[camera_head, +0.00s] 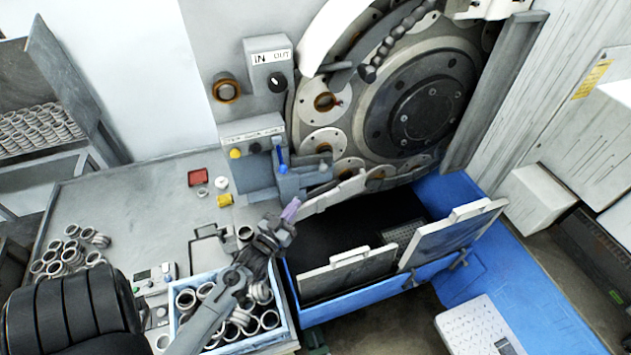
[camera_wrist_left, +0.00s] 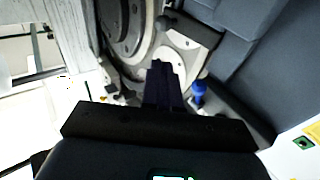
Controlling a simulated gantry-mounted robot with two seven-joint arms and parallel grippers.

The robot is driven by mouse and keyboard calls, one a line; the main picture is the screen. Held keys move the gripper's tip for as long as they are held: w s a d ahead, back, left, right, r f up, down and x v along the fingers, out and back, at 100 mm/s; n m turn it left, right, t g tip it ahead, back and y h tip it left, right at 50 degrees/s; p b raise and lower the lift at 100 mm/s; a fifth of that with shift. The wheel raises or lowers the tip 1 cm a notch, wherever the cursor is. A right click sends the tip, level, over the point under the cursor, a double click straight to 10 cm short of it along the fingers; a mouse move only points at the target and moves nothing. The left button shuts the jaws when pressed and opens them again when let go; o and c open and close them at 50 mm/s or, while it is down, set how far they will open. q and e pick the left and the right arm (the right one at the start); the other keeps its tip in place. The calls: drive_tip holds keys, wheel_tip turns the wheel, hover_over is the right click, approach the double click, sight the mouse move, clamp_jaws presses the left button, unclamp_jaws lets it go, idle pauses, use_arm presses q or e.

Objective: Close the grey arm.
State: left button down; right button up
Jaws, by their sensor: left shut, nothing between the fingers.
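A blue-grey arm (camera_head: 305,178) sticks out to the right from a block beside the grinding disc in the head view. Its outer end lies in front of the disc's lower left rim. A blue handle (camera_head: 281,157) stands at the block; a blue knob also shows in the left wrist view (camera_wrist_left: 199,92). My left gripper (camera_head: 291,209) is just below the grey arm, pointing up at it, fingers shut and empty. In the left wrist view the shut fingers (camera_wrist_left: 158,68) point toward a ring-holding disc plate. I cannot tell whether they touch anything. My right gripper is not in view.
The grinding disc (camera_head: 420,110) is exposed, with a dark beaded handle (camera_head: 395,42) across it. A blue box of rings (camera_head: 291,318) stands below my left gripper. White-panelled flaps (camera_head: 348,274) edge the blue trough. Loose rings (camera_head: 64,258) lie on the bench.

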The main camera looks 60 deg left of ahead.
use_arm(q)
drive_tip(key=f, duration=0.1)
drive_tip(key=p, duration=0.3)
approach(321, 172)
drive_tip(key=x, duration=0.5)
drive_tip(key=shift+w+a+r, duration=0.1)
drive_tip(key=shift+w+a, duration=0.05)
drive_tip(key=shift+w, duration=0.1)
drive_tip(key=shift+w+a, duration=0.25)
drive_tip(key=shift+w, duration=0.35)
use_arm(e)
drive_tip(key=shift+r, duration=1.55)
